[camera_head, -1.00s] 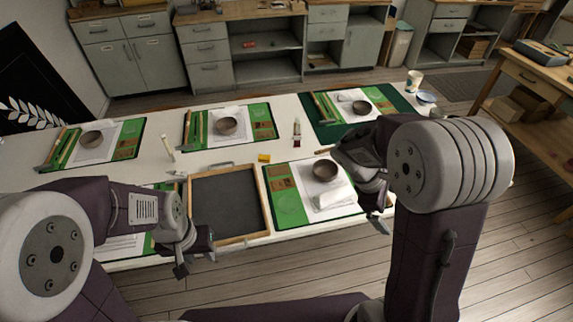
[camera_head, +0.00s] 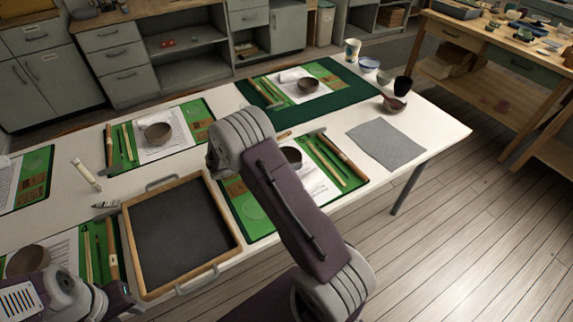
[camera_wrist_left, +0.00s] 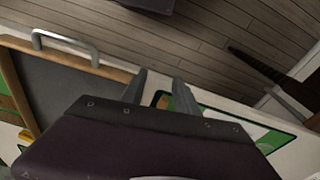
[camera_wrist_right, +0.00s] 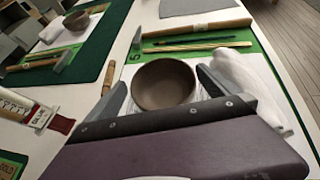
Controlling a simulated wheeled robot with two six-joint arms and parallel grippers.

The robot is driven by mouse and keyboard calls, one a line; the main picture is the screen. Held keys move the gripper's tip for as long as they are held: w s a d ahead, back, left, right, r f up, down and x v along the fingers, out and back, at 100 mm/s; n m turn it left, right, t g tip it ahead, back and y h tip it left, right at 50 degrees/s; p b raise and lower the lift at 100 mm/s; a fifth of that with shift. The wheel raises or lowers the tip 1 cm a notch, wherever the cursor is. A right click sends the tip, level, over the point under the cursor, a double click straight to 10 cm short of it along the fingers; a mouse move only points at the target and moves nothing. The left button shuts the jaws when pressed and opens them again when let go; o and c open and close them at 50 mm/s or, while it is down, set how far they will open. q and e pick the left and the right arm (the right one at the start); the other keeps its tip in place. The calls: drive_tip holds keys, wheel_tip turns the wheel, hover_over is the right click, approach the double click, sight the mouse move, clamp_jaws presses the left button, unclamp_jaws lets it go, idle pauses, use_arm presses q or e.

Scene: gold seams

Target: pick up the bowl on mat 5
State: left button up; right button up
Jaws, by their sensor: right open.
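Mat 5 (camera_wrist_right: 145,48) is green, with a printed 5 beside its sticks in the right wrist view. A brown-grey bowl (camera_wrist_right: 163,86) sits upright on its paper. In the head view the bowl (camera_head: 293,154) is partly hidden by my right forearm. My right gripper (camera_wrist_right: 161,78) is open, its fingers spread toward either side of the bowl; I cannot tell whether they touch it. In the head view my forearm hides most of that gripper. My left gripper (camera_wrist_left: 160,78) is open and empty near the table's front edge, beside the framed tray.
A white rolled cloth (camera_wrist_right: 247,85) lies right of the bowl, and sticks (camera_wrist_right: 195,32) lie behind it. A wood-framed dark tray (camera_head: 131,245) stands left of the mat. A grey cloth (camera_head: 386,143) lies to the right. Other mats with bowls are around.

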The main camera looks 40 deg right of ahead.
sight(296, 155)
drive_tip(key=shift+s+d+f, duration=0.1)
drive_tip(key=shift+d, duration=0.15)
drive_tip(key=x, duration=0.4)
drive_tip(key=shift+a+f+b, duration=0.1)
drive_tip(key=shift+f+b, duration=0.1)
drive_tip(key=shift+b, duration=0.2)
drive_tip(key=shift+d+f, duration=0.2)
drive_tip(key=shift+d, duration=0.15)
drive_tip(key=shift+r, duration=0.1)
drive_tip(key=c, duration=1)
drive_tip(key=shift+o, duration=0.2)
drive_tip(key=shift+r, duration=0.1)
wheel_tip(296, 155, up, 4)
drive_tip(key=shift+r+p, duration=0.1)
drive_tip(key=shift+p, duration=0.4)
drive_tip(key=s+d+r, duration=0.6)
drive_tip(key=s, duration=0.4)
drive_tip(key=shift+r+p, duration=0.3)
